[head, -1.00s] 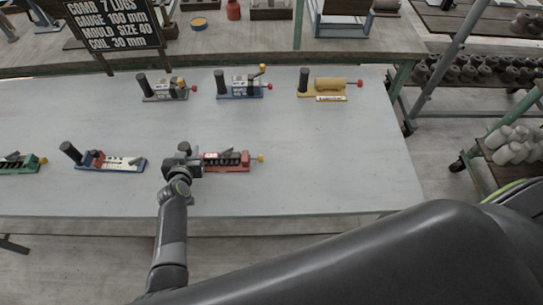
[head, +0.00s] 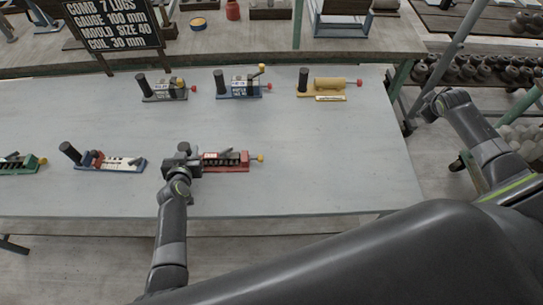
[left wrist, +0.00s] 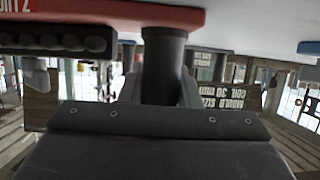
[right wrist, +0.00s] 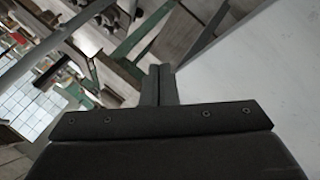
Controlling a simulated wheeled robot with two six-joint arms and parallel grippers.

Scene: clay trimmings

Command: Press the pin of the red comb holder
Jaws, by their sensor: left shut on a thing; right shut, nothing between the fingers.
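The red comb holder (head: 228,168) lies near the front of the grey table, with a row of dark lugs and a yellow-tipped pin (head: 260,158) sticking out at its right end. My left gripper (head: 186,160) is at its left end. In the left wrist view the fingers are shut around the holder's upright black handle (left wrist: 163,62), below the red base (left wrist: 100,12) in that upside-down picture. My right gripper (right wrist: 160,82) is shut and empty in the right wrist view. In the head view my right arm is raised beyond the table's right edge, away from the pin.
A blue holder (head: 118,164) and a green holder (head: 20,166) lie to the left. Grey (head: 165,97), blue (head: 240,95) and yellow (head: 322,98) holders stand in the back row. A black sign (head: 112,25) stands behind. The table's right front is clear.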

